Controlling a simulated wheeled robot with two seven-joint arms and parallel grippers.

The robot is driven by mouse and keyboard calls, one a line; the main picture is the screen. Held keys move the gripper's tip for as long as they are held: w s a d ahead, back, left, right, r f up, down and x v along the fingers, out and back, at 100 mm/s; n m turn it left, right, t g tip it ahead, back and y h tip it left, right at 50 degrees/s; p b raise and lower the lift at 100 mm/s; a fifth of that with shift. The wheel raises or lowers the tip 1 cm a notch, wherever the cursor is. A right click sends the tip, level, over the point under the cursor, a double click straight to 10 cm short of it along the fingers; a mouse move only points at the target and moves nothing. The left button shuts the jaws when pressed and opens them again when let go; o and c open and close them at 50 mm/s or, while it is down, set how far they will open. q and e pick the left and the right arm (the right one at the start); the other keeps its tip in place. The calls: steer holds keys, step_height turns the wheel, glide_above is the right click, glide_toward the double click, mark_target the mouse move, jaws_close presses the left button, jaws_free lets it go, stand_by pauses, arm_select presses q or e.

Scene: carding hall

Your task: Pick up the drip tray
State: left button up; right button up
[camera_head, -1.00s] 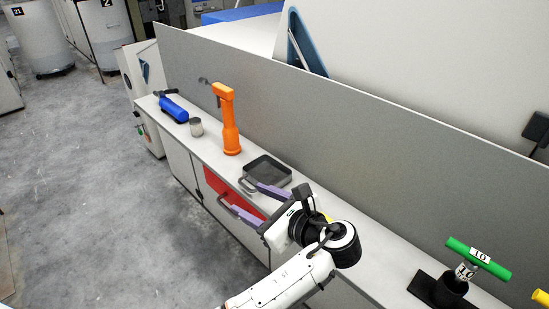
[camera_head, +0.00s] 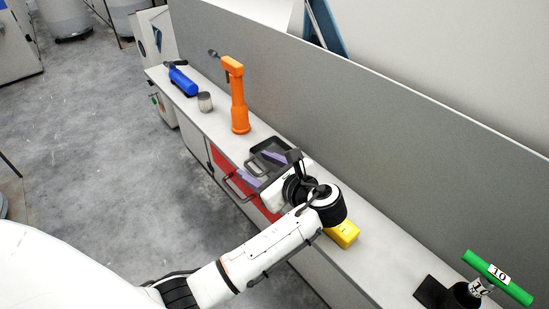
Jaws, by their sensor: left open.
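The drip tray (camera_head: 282,147) looks like a shallow dark rectangular tray lying on the light counter, close to the grey back panel. My left gripper (camera_head: 240,172) has two purple fingers with dark looped tips, spread wide apart and empty. Its upper finger overlaps the tray's near side in the picture; I cannot tell whether it touches. Its lower finger shows in front of the red cabinet front. The gripper and wrist hide the tray's near right part. My right gripper is not in view.
An orange tool (camera_head: 239,100) stands left of the tray on the counter (camera_head: 372,262). Farther left are a grey can (camera_head: 205,102) and a blue cylinder (camera_head: 183,82). A yellow block (camera_head: 343,233) sits behind my wrist. A green-handled tool (camera_head: 497,277) stands at right.

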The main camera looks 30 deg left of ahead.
arm_select(q)
steer(key=shift+w+a+f, duration=0.25)
steer(key=shift+w+a, duration=0.1)
steer(key=shift+a, duration=0.1)
steer(key=shift+s, duration=0.1)
steer(key=shift+c, duration=0.8)
steer(key=c, duration=1.1)
steer(key=shift+r, duration=0.15)
